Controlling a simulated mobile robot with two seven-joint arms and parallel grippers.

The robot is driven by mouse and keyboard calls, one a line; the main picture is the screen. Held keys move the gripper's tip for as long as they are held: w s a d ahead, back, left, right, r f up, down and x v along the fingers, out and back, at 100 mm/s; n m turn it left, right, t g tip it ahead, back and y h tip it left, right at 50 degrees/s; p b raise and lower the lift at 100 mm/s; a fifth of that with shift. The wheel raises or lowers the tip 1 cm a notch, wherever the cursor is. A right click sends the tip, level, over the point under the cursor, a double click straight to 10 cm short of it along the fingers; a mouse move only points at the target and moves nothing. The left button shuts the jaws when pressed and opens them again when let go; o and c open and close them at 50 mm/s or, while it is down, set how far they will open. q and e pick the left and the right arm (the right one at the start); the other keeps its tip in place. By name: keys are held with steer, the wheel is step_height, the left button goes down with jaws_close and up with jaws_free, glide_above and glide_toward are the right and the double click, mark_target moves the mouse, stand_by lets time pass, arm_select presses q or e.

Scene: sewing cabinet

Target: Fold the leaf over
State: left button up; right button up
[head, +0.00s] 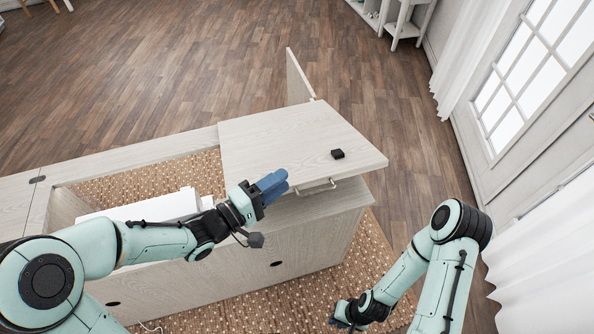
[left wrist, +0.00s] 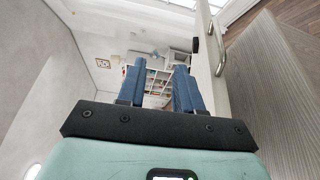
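The pale wood leaf (head: 275,140) lies flat at the right end of the sewing cabinet, its right end jutting past the cabinet body (head: 315,235). A metal handle (head: 318,188) is at its front edge. My left gripper (head: 273,186) is at that front edge, left of the handle, with no visible grip on it. In the left wrist view, its blue fingers (left wrist: 158,88) are apart with nothing between them; the leaf (left wrist: 207,70) and handle (left wrist: 222,48) are to their right. My right gripper (head: 343,316) is low at the front right, its fingertips unclear.
A small black block (head: 337,154) sits on the leaf. An upright panel (head: 299,78) stands behind it. Left of the leaf, the cabinet opening holds a white object (head: 150,207). A patterned rug (head: 365,260) lies underneath. Floor (head: 180,80) behind is clear.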

arm_select(q)
steer(key=v, duration=0.2)
steer(key=shift+s+a, duration=0.2)
stand_by(0.5)
